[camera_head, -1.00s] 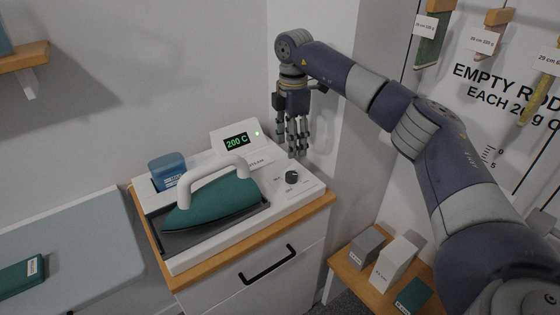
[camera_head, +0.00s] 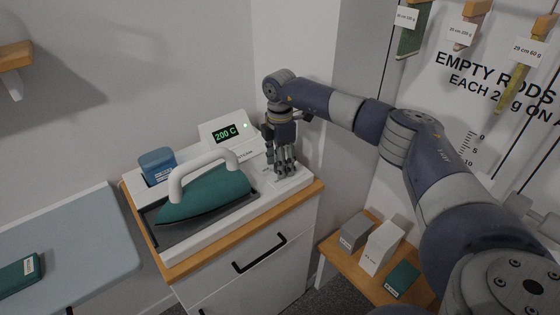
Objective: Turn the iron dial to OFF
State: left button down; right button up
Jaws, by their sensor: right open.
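The teal iron (camera_head: 208,196) with a white handle rests on its dark plate in the white station (camera_head: 215,226) on top of the cabinet. The station's display (camera_head: 226,133) reads 200 C, with a green light beside it. My right gripper (camera_head: 284,170) is open and points down over the right end of the station, where the dial is. The fingers hide the dial, so I cannot tell whether they touch it or how it is turned. My left gripper is not in view.
A blue block (camera_head: 157,165) sits in the station behind the iron. An ironing board (camera_head: 70,245) with a green block (camera_head: 20,274) is at the left. A low wooden shelf (camera_head: 352,268) with several blocks is at the lower right. Hanging rods line the right wall.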

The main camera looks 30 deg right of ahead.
jog(key=shift+c, duration=1.1)
jog(key=c, duration=0.8)
jog(key=shift+c, duration=0.2)
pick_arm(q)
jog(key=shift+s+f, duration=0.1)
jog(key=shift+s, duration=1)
